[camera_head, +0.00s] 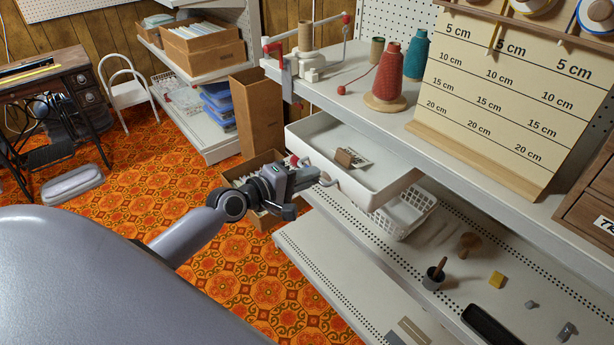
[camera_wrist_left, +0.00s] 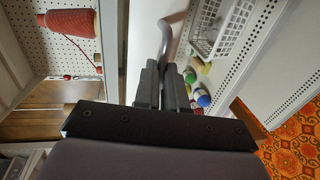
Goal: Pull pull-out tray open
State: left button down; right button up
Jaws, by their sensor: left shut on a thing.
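The pull-out tray (camera_head: 385,190) is a white shallow tray under the upper shelf board, sticking out from the shelf front. A brown block (camera_head: 344,158) and a pale printed card lie in it. A curved grey handle (camera_head: 333,171) is on its front; the handle also shows in the left wrist view (camera_wrist_left: 172,28), running up from between the fingers. My left gripper (camera_head: 316,178) is at the tray's front, shut on the handle; its dark fingers show in the left wrist view (camera_wrist_left: 161,84). The fingers hide part of the handle. My right gripper is not in view.
Red and teal thread cones (camera_head: 388,78) stand on the shelf above. A tall brown box (camera_head: 257,112) stands behind the gripper.

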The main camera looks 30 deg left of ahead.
pick_arm(q)
jog(key=c, duration=1.2)
grip_release()
jog(key=shift+v, duration=3.55)
jog(key=s+d+f+m+g+y, duration=0.1)
jog(key=s+d+f+m, duration=0.3)
jog(key=s+f+m, duration=0.1)
jog(key=s+d+f+m+g+y, duration=0.1)
jog(key=s+d+f+m+g, duration=0.1)
jog(key=s+d+f+m, duration=0.2)
jog(key=s+d+f+m+g, duration=0.1)
jog(key=s+d+f+m, duration=0.3)
jog(key=s+f+m, duration=0.3)
jog(key=shift+s+f+m+y, duration=0.15)
jog(key=shift+s+f+y, duration=0.05)
jog(key=shift+f, duration=0.25)
jog(key=shift+s+f+m+y, duration=0.15)
jog(key=shift+s+f+y, duration=0.05)
jog(key=shift+f, duration=0.3)
